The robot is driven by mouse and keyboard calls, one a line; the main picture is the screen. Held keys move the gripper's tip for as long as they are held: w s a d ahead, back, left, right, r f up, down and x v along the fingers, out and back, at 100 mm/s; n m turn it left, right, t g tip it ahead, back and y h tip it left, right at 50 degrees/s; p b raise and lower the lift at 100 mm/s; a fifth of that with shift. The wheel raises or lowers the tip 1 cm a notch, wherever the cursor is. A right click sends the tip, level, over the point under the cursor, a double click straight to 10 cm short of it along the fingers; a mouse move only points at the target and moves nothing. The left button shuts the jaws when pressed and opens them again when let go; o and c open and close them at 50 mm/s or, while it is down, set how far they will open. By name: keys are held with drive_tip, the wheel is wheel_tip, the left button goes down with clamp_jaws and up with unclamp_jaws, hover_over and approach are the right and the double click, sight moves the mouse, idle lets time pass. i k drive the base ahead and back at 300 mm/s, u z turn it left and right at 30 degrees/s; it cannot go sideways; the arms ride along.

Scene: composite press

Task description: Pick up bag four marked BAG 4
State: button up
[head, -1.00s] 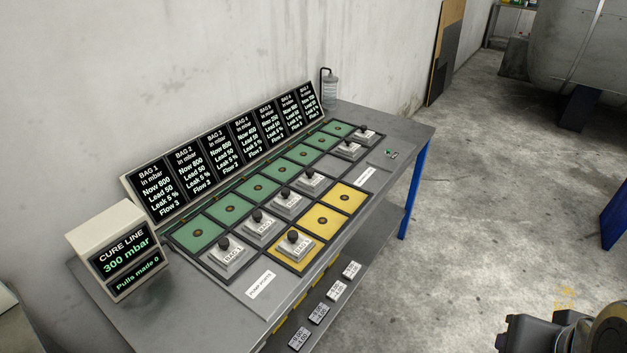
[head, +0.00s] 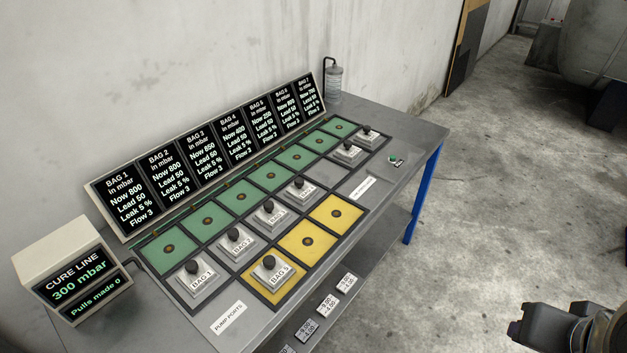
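A block with a dark knob (head: 300,190) stands fourth from the front in the grey row of the bench's slot board. Its place matches bag four, but its label is too small to read surely. Blocks marked BAG 1 (head: 199,284), BAG 2 (head: 236,248) and what seems BAG 3 (head: 270,217) stand nearer in the same row. A block that reads as BAG 5 (head: 271,276) stands on the nearest yellow square.
Two more blocks (head: 347,152) stand farther along the grey row, past an empty slot. Green squares (head: 168,249) and two yellow squares (head: 337,211) are bare. Display panels (head: 205,160) and the cure line box (head: 68,275) line the back and left. Open floor (head: 470,230) lies right.

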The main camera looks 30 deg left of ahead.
sight(300, 192)
drive_tip(key=i, duration=2.7)
drive_tip(key=u, duration=2.5)
